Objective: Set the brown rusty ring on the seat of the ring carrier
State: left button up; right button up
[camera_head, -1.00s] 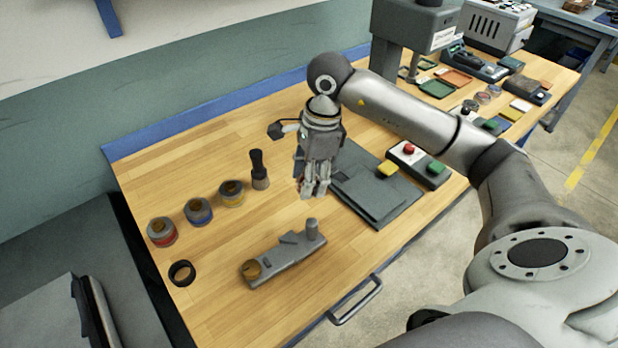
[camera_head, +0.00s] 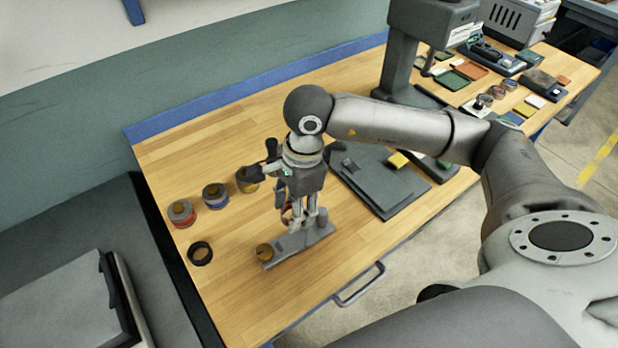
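My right gripper (camera_head: 304,222) points down over the right part of the grey ring carrier (camera_head: 287,248). A reddish-brown curved piece, which looks like the rusty ring (camera_head: 286,214), shows at the left side of its fingers. The gripper appears shut on it; the fingers and arm cover most of it. The carrier is a long grey bar on the bench, with a round brass-brown seat (camera_head: 264,251) at its left end and an upright knob (camera_head: 323,218) at its right end. The seat looks bare. My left gripper is out of view.
A black ring (camera_head: 200,253) lies left of the carrier. Pots with red (camera_head: 181,213), blue (camera_head: 215,196) and yellow (camera_head: 247,180) bands stand behind it. A dark flat plate (camera_head: 380,180) lies to the right. Bare wood (camera_head: 235,290) is in front.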

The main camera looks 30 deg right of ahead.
jog(key=b, duration=0.2)
send_over(291, 241)
jog(key=shift+d+f, duration=0.2)
jog(key=shift+f, duration=1.2)
jog(key=shift+d+f, duration=0.15)
jog(key=shift+f, duration=1.2)
notch_tip(291, 241, down, 3)
jog(key=b, duration=0.3)
jog(key=shift+r, duration=0.1)
jog(key=shift+s, duration=0.1)
jog(key=o, duration=1)
jog(key=shift+o, duration=0.8)
